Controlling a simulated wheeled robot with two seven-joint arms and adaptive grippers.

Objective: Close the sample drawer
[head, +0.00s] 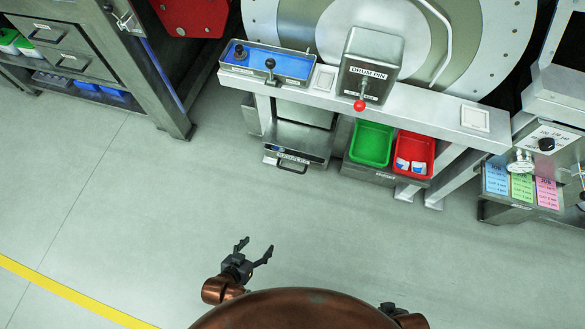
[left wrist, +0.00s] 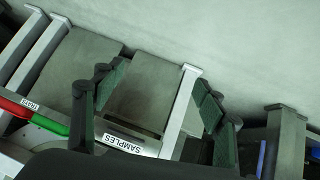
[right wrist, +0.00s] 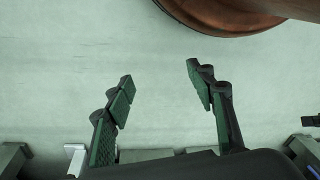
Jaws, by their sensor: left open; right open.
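The sample drawer (head: 297,155) is a grey metal drawer under the left part of the drum bench, with a label and a dark bar handle (head: 291,167) on its front. Its front stands forward of the bench edge; how far it is pulled out is hard to judge. In the left wrist view its SAMPLES label (left wrist: 124,142) shows between and beyond the fingers. My left gripper (head: 255,248) is open and empty, over the floor well short of the drawer. My right gripper (right wrist: 160,74) is open and empty; in the head view it is mostly hidden by my body.
A green bin (head: 371,144) and a red bin (head: 414,153) with white items sit right of the drawer. The bench (head: 430,112) above carries a blue tray (head: 272,63) and a drum pin box (head: 370,65). A cabinet (head: 70,45) stands left. The floor between is clear.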

